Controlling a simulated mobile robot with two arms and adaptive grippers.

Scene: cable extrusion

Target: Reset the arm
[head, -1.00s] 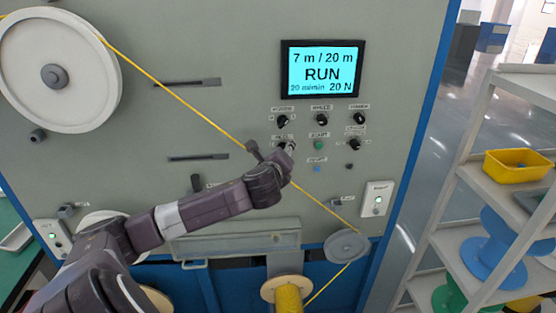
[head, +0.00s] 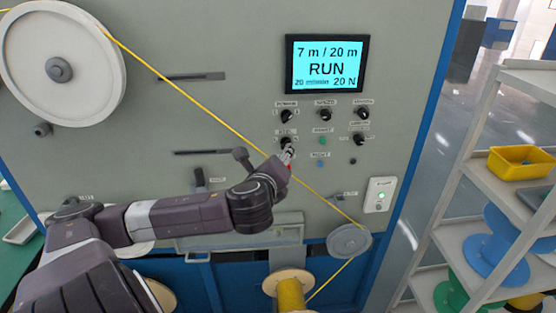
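One arm of mine comes in from the lower left, and its gripper (head: 288,154) is at the control panel, just below the left column of black knobs. The gripper is small in the view, so I cannot tell whether it is open or shut, or whether it touches the reel knob (head: 286,141). My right gripper is not in view. The screen (head: 327,65) reads "7 m / 20 m", "RUN", "20 m/min" and "20 N". A green button (head: 323,141) and a blue button (head: 320,163) sit right of the gripper.
A yellow cable (head: 190,98) runs from the large white wheel (head: 95,60) diagonally down past the gripper to a small grey pulley (head: 349,241). A shelf (head: 480,180) with a yellow bin (head: 521,163) and spools stands at right. A yellow-wound spool (head: 291,294) is below.

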